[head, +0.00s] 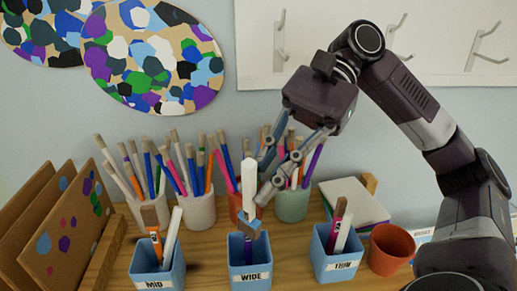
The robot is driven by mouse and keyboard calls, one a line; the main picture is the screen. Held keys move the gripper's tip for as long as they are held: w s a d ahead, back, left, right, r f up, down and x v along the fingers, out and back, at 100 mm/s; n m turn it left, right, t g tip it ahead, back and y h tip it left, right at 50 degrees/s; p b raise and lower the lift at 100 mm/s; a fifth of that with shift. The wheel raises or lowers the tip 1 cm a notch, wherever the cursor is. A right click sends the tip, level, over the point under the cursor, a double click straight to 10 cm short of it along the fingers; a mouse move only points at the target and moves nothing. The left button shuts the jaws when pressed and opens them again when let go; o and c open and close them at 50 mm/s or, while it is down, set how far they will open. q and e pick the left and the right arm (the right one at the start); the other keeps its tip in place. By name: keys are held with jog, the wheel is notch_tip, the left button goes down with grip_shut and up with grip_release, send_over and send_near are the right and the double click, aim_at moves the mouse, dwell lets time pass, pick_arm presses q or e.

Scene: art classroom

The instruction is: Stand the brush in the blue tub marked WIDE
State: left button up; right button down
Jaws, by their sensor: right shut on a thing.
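The blue tub marked WIDE (250,281) stands at the front middle of the wooden surface. My left gripper is not in view.
A blue tub marked MID (156,283) stands left and another blue tub (334,268) right, each holding brushes. Behind are several brush-filled pots, including a white pot (199,213) and a green pot (292,206). A terracotta pot (390,248) stands right; boards (66,230) lean left.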

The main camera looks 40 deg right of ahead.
aim_at(260, 222)
pick_arm(q)
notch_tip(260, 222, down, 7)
jog(key=b, duration=0.7)
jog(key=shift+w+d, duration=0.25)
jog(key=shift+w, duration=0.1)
pick_arm(e)
jog(key=shift+w+d+f, duration=0.15)
jog(key=shift+w+f, duration=0.05)
jog(key=shift+f, duration=1.45)
jog(key=shift+w+d+f, duration=0.1)
jog(key=shift+w+f, duration=0.15)
jog(key=shift+f, duration=1.45)
jog(key=shift+w+d+f, duration=0.15)
jog(key=shift+w+f, duration=0.05)
jog(key=shift+f, duration=1.45)
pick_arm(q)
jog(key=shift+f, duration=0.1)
pick_arm(e)
jog(key=c, duration=1.9)
grip_release()
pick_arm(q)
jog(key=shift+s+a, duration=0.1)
pick_arm(e)
jog(key=shift+r, duration=0.1)
notch_tip(260, 222, up, 10)
